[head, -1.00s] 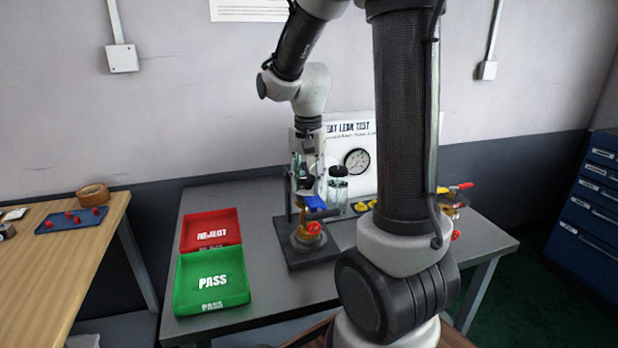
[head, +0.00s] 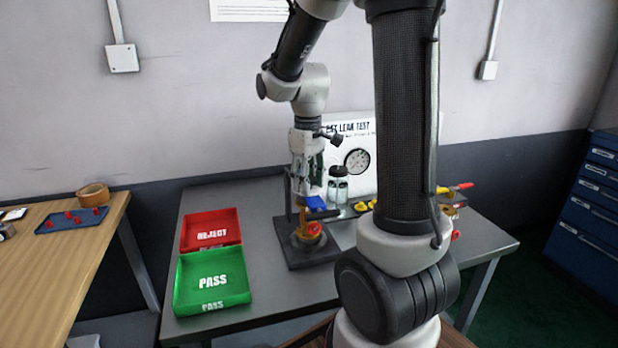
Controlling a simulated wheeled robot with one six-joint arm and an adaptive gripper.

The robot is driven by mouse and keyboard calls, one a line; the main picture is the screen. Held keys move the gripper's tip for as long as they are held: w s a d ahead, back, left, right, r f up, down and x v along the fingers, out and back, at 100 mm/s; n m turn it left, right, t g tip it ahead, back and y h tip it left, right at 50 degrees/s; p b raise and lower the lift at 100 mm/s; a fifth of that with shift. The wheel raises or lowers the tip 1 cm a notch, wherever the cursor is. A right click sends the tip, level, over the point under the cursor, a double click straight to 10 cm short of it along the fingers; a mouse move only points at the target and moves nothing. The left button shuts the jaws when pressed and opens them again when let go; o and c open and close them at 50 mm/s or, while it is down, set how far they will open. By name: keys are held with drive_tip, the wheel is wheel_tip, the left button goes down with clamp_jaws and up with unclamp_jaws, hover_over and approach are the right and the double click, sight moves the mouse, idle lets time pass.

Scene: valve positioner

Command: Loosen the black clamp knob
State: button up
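My gripper (head: 303,198) points straight down over the clamp stand at the middle of the grey bench. Its fingers are small and partly merge with the fixture behind, so I cannot tell whether they are open or touching anything. The stand has a dark base (head: 298,258), an upright post, and a brass-coloured valve with a red part (head: 313,229). A blue part (head: 317,203) shows just right of my fingertips, with a dark bar (head: 323,214) below it. The black clamp knob cannot be made out clearly; my gripper probably covers it.
A red REJECT tray (head: 211,230) and a green PASS tray (head: 212,281) lie left of the stand. A lidded glass jar (head: 338,187) and a gauge panel (head: 357,161) stand behind right. My arm hides the bench's right middle.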

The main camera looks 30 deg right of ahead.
drive_tip(key=shift+o, duration=1)
drive_tip(key=shift+s+f, duration=0.15)
drive_tip(key=shift+f, duration=0.1)
drive_tip(key=shift+r, duration=0.15)
drive_tip(key=shift+r, duration=3.05)
